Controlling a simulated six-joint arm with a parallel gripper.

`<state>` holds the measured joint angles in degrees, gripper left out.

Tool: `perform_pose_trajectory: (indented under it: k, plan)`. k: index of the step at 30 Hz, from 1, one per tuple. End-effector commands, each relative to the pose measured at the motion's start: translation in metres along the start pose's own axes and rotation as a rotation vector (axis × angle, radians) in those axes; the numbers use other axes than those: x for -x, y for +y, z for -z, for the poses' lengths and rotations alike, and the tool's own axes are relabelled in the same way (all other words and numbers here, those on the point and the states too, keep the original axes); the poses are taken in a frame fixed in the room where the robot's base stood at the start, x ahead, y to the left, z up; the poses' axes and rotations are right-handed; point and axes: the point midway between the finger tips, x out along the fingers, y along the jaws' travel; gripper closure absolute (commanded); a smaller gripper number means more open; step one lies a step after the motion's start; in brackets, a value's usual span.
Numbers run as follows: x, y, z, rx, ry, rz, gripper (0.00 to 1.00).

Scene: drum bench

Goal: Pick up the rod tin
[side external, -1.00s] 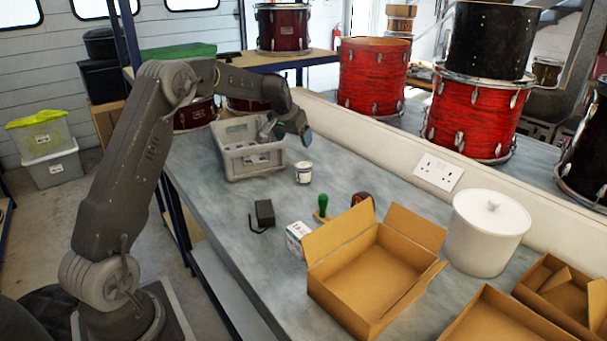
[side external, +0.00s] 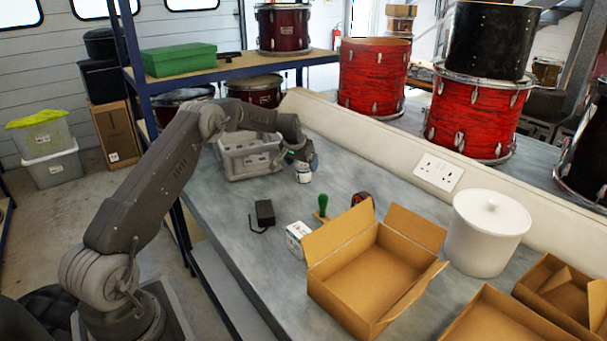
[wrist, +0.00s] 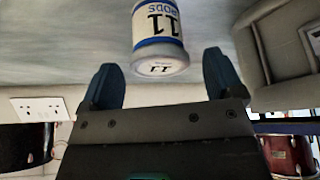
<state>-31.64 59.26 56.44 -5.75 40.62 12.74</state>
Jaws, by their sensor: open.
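The rod tin (side external: 304,174) is a small white and blue tin standing on the grey bench, just right of the grey crate. In the wrist view the tin (wrist: 158,38) shows a label reading "11" and "RODS", and it lies ahead of the fingers, roughly between their lines. My gripper (side external: 303,166) is at the tin in the side view and partly overlaps it. In the wrist view my gripper (wrist: 160,84) has its two blue fingers wide apart with nothing clasped between them. I cannot tell the exact gap from fingertips to tin.
The grey crate (side external: 232,172) stands close to the left of the tin. A black adapter (side external: 264,213), a small white box (side external: 296,238), a green-handled tool (side external: 322,206) and a tape measure (side external: 362,199) lie nearer. An open cardboard box (side external: 345,262) stands in front.

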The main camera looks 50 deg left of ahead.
Motion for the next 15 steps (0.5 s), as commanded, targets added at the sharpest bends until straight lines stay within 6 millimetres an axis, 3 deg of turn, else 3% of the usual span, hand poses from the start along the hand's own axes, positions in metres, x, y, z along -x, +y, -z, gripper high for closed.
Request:
perform_pose_trajectory:
  k: [6, 14, 15]
  plan:
    - [-0.024, 0.001, 0.001, 0.0, 0.001, 0.0, 0.13]
    - [-0.026, 0.001, 0.001, 0.0, 0.002, 0.0, 0.13]
    - [-0.026, 0.001, 0.001, 0.0, 0.002, 0.0, 0.17]
